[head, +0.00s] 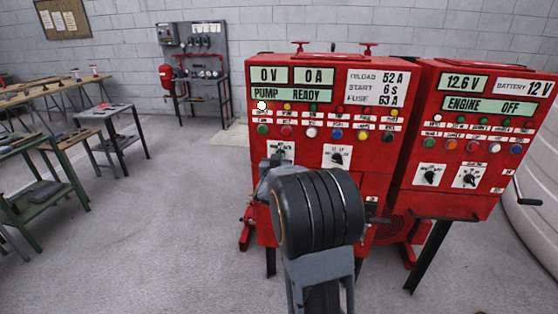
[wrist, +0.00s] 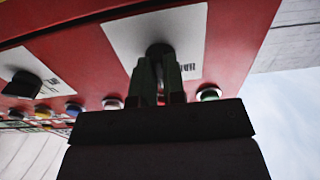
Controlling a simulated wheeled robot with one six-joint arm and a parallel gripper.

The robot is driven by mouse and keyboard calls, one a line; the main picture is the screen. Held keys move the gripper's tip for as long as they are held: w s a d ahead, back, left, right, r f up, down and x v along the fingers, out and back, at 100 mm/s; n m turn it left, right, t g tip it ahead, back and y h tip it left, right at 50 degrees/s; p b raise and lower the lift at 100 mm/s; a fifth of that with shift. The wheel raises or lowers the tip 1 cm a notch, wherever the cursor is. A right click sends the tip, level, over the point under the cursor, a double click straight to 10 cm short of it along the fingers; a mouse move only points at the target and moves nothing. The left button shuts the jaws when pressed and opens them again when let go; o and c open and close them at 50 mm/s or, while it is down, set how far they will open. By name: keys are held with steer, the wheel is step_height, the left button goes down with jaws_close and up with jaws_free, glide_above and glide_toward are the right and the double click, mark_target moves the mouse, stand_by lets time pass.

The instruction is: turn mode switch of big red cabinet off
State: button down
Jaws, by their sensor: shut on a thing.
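The big red cabinet (head: 320,190) stands in the middle of the head view, with displays reading 0 V, 0 A and PUMP READY. Its left rotary switch sits on a white plate (head: 283,147), mostly hidden by my arm. In the wrist view the same black switch knob (wrist: 159,49) shows at the tips of my gripper (wrist: 157,75). The two fingers are shut on the knob. The knob's pointing direction and its label cannot be read. A second black rotary switch (head: 337,158) is to the right and free; it also shows in the wrist view (wrist: 24,85).
Rows of coloured buttons and lamps (head: 311,132) lie just above the switches. A second red cabinet (head: 470,140) reading ENGINE OFF stands close on the right. Workbenches (head: 105,112) stand at the left. The grey floor (head: 170,220) between is clear.

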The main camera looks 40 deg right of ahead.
stand_by(0.4)
steer(key=c, duration=1.2)
jaws_free()
steer(key=b+v, duration=0.1)
steer(key=v, duration=1.3)
